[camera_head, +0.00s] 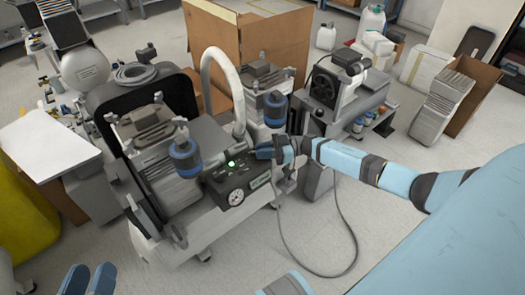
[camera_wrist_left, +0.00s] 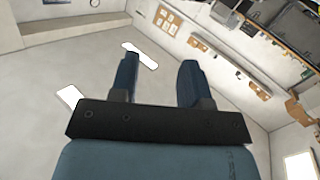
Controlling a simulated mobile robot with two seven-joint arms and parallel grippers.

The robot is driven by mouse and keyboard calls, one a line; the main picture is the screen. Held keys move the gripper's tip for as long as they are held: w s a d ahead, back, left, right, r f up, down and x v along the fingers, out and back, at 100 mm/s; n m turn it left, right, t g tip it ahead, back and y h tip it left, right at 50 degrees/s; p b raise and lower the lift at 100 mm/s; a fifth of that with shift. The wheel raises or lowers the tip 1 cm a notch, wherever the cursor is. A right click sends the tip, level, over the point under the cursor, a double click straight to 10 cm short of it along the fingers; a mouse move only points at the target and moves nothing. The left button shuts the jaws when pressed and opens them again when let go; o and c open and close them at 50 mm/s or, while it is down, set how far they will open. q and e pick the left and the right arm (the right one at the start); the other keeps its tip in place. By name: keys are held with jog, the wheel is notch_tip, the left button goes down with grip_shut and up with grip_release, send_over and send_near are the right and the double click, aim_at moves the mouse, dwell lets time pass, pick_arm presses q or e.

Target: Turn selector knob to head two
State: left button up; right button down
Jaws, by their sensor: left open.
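The compressor's control box (camera_head: 222,183) has a lit green light (camera_head: 231,164) and a round white gauge (camera_head: 236,197) on its dark face. I cannot make out the selector knob; it may be hidden by my right gripper or too small to tell. My right gripper (camera_head: 263,151) reaches in from the right, at the box's upper right corner. Its fingers are too small to tell whether they are open or shut, or touching the box. My left gripper (camera_head: 91,268) is at the bottom left, away from the compressor. In the left wrist view (camera_wrist_left: 160,62) its fingers are apart and empty.
Blue-banded cylinders (camera_head: 185,152) stand on the compressor near the box. A pale hose (camera_head: 222,68) arches behind it. A grey cable (camera_head: 343,240) hangs to the floor on the right. A second machine (camera_head: 333,85) and a cardboard box (camera_head: 262,40) stand behind. Floor in front is clear.

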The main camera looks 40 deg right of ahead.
pick_arm(q)
jog(key=shift+r, duration=0.1)
